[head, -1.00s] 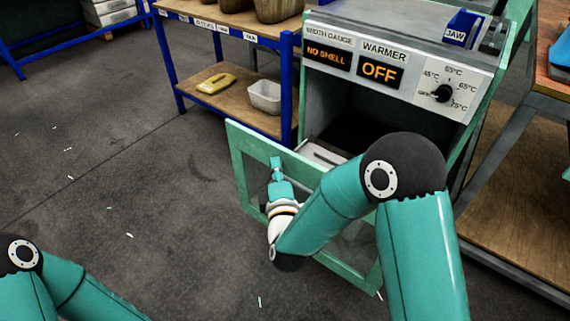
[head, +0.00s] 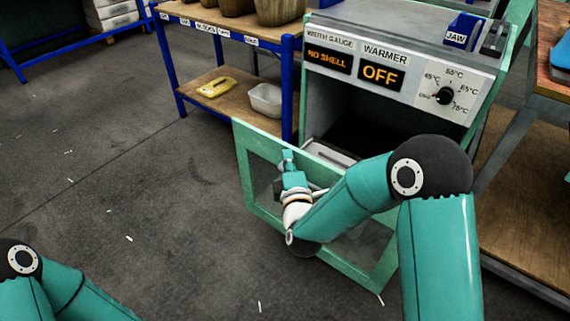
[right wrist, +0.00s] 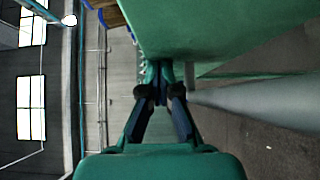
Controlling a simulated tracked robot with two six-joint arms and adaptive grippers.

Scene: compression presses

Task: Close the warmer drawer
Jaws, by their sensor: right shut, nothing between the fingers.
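The warmer drawer shows in the head view as a green-framed front (head: 262,220) with a glassy panel, standing out from the grey warmer (head: 385,75). A dark opening (head: 375,130) shows behind it. My right gripper (head: 288,158) is shut and empty, at the outer side of the drawer front near its top edge. In the right wrist view the shut fingertips (right wrist: 160,68) are close to a green surface (right wrist: 215,25); whether they touch it I cannot tell. My left arm shows at the lower left, but its gripper is out of view.
A blue-legged shelf (head: 230,100) stands left of the warmer, with a yellow object (head: 216,88) and a white bin (head: 266,99) on its lower board. A wooden bench (head: 525,215) stands at the right. The floor at left is mostly clear, with small scraps.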

